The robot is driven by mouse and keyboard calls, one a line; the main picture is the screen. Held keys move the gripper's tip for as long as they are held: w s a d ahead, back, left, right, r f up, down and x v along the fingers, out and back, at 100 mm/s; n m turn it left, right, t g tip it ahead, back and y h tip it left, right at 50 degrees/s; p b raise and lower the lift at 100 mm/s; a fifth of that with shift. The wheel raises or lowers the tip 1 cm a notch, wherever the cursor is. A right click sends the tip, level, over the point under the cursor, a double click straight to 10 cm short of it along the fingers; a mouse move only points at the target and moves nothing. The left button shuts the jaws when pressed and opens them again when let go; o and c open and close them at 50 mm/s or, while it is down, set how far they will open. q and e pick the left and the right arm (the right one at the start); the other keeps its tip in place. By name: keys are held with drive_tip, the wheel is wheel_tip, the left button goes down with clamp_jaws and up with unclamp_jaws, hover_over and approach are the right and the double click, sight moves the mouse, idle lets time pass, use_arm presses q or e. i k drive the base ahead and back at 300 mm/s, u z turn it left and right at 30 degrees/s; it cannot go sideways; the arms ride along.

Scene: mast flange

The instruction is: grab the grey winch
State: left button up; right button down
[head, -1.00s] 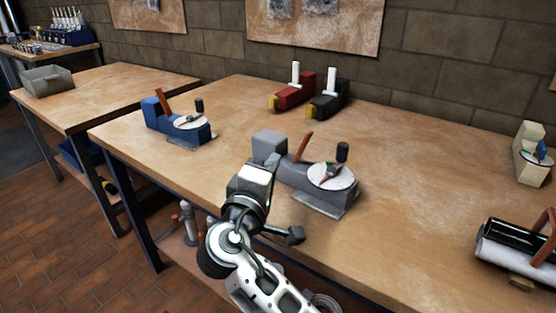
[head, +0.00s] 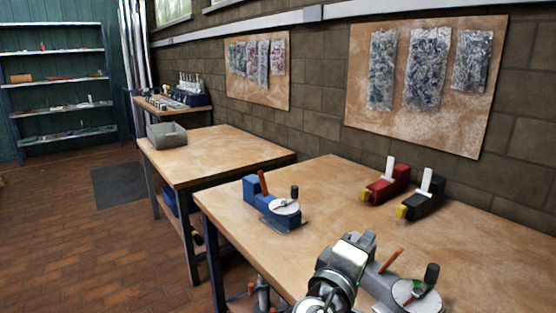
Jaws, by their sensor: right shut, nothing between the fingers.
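The grey winch (head: 377,282) stands on the wooden workbench at the bottom right of the head view. It has a round white dial, a brown lever and an upright dark knob. Its lower edge is cut off by the frame, and my right gripper hides its left end. My right gripper (head: 356,243) is shut and empty, in front of the winch's left end. I cannot tell whether it touches the winch. My left gripper is not in view.
A blue winch (head: 259,194) stands at the workbench's (head: 330,187) left end. Red (head: 385,187) and black (head: 423,203) devices stand at its back by the wall. A second table (head: 215,150) with a grey bin (head: 167,135) is further left. The bench's middle is clear.

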sight(391, 291)
drive_tip(key=k, duration=1)
